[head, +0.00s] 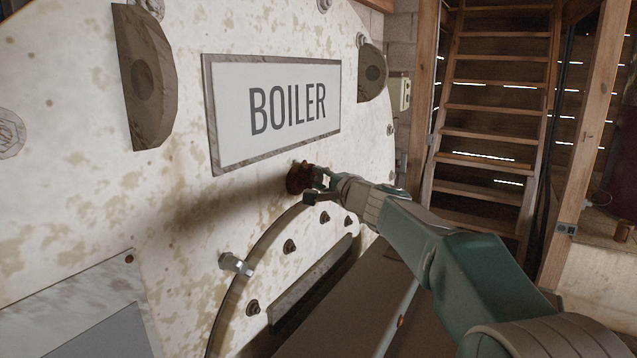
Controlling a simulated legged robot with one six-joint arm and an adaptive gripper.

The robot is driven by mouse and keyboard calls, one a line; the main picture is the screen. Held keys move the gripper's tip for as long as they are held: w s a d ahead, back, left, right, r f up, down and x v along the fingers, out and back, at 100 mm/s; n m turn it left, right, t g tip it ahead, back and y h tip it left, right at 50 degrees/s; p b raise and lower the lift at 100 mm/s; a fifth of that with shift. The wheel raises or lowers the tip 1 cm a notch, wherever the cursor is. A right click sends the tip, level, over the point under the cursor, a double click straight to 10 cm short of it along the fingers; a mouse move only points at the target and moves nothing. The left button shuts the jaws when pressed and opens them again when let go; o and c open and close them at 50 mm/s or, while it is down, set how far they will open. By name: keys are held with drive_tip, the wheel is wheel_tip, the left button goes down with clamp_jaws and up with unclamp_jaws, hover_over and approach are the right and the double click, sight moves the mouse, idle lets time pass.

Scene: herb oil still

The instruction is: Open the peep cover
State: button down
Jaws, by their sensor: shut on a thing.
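The boiler's pale, rust-stained front (170,195) fills the left and middle of the head view. A small dark red-brown round piece (296,178), apparently the peep cover, sits on this front just below the BOILER sign. My gripper (316,180) reaches it from the right and is shut on it. The fingers and wrist hide part of the cover, so I cannot tell whether it is swung aside or how it is hinged.
The BOILER sign (285,108) is just above my gripper. A curved bolted door edge with a metal latch (236,264) lies below left. Dark brackets (147,80) stick out from the front. A wooden staircase (490,120) stands behind at the right.

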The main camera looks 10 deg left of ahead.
drive_tip(key=r+n+y, duration=0.1)
drive_tip(key=n, duration=0.3)
drive_tip(key=w+r+n+y, duration=0.1)
drive_tip(key=n+y, duration=0.1)
drive_tip(key=n, duration=0.3)
drive_tip(key=n+y, duration=0.2)
drive_tip(key=n, duration=0.2)
drive_tip(key=shift+w+d+r+g, duration=0.2)
drive_tip(key=shift+w+r+g, duration=0.1)
drive_tip(key=shift+r, duration=0.1)
drive_tip(key=shift+r+n, duration=0.1)
drive_tip(key=shift+n, duration=0.5)
drive_tip(key=shift+c, duration=2.1)
unclamp_jaws()
drive_tip(key=shift+a, duration=0.1)
